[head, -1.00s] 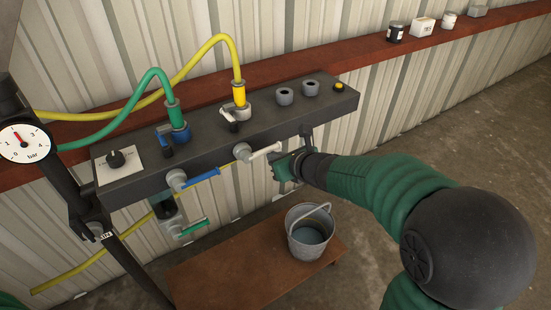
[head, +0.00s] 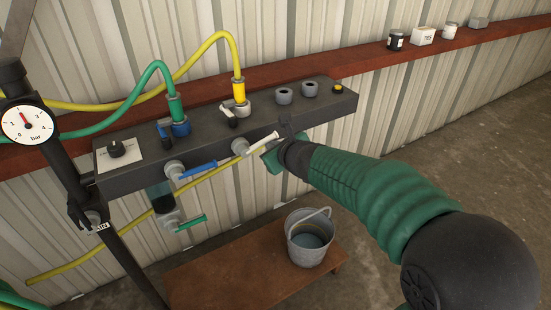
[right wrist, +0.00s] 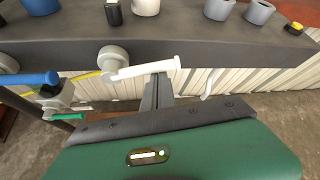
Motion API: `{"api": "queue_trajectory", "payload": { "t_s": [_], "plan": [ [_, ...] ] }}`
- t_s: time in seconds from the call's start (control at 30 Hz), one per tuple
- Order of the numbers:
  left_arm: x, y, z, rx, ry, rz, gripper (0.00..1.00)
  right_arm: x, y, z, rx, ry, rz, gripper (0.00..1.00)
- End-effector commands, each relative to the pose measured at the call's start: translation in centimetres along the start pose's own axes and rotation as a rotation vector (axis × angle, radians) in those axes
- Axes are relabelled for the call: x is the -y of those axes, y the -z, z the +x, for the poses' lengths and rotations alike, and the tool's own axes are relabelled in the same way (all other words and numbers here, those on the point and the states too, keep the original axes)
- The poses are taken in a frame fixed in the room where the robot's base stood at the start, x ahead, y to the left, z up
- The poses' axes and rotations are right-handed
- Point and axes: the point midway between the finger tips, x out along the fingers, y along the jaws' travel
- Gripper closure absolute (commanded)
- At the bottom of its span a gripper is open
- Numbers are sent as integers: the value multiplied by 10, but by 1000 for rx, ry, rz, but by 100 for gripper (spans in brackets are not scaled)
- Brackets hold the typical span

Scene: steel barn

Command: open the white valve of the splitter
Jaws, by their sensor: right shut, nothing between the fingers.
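The white valve (head: 262,143) sits on the front face of the dark grey splitter bar (head: 215,128). Its white lever points to the right, tilted slightly upward, and it also shows in the right wrist view (right wrist: 148,69). My right gripper (head: 268,157) is shut and empty, just below the lever's outer end. In the right wrist view its narrow dark fingers (right wrist: 157,92) are together right under the lever; whether they touch it I cannot tell. My left gripper is not in view.
A blue lever (head: 198,170) is left of the white one, with a green lever (head: 190,222) lower down. A pressure gauge (head: 29,124) stands at the left. A bucket (head: 309,238) stands on a low brown bench (head: 225,275). Green and yellow hoses run from the bar's top.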

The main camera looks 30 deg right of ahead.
Motion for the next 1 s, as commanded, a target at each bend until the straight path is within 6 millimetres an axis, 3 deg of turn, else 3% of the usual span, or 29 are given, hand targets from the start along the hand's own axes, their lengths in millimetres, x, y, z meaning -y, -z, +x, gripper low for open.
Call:
{"api": "queue_trajectory", "payload": {
  "t_s": [0.53, 1.0],
  "plan": [
    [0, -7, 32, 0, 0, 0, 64, 0, -14, -6, 4, 131, -226, 100],
    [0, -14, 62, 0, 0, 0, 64, -11, -38, -21, 4, 357, -610, 100]
  ]
}}
